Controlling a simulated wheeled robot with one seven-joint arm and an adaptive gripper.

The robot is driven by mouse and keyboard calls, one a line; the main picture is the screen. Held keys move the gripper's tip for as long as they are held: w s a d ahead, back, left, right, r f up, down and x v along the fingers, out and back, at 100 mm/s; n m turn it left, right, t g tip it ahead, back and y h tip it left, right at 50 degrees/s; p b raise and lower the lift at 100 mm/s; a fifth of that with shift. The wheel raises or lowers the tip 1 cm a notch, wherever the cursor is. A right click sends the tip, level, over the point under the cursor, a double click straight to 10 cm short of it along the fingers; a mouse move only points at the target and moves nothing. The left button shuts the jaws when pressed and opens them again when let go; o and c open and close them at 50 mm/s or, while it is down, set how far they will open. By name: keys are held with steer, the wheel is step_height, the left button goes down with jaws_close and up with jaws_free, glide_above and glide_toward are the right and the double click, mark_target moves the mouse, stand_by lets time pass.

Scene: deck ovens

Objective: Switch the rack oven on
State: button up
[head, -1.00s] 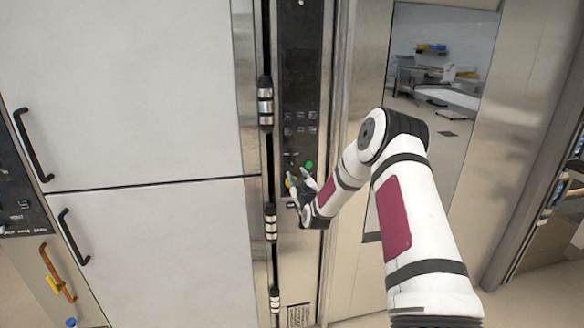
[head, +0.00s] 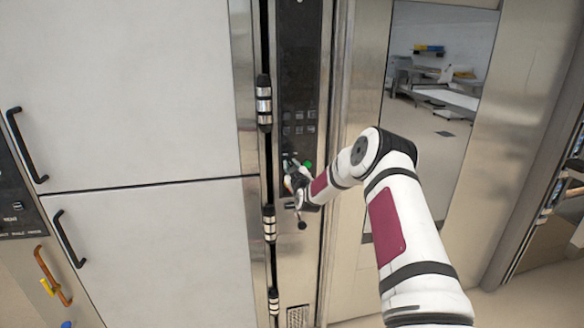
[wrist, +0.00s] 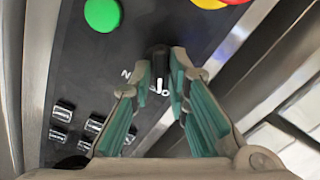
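The rack oven's dark control panel (head: 299,70) is a tall strip in the middle of the head view. My gripper (head: 291,172) is at its lower part, beside the green button (head: 308,163). In the wrist view, a small black knob (wrist: 159,58) with white marks near it lies between the fingertips of my gripper (wrist: 161,68). The fingertips are close to both sides of the knob. I cannot tell whether they touch it. The green button (wrist: 102,14) and a red and yellow button (wrist: 208,3) show at the top. In the head view the knob is hidden by my gripper.
Small keys (wrist: 62,112) sit on the panel beside my gripper. A steel oven door with a window (head: 440,90) stands to the right. Large pale doors (head: 130,90) with black handles (head: 27,145) are to the left. Metal hinges (head: 264,105) run along the panel's left edge.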

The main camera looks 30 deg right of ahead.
jaws_close()
steer(key=shift+m, duration=0.3)
steer(key=m, duration=0.5)
steer(key=shift+d+b, duration=0.15)
steer(key=shift+b, duration=0.2)
steer(key=m, duration=0.6)
steer(key=shift+s+d, duration=0.1)
steer(key=shift+m, duration=0.3)
steer(key=o, duration=0.6)
jaws_free()
steer(key=shift+s, duration=0.1)
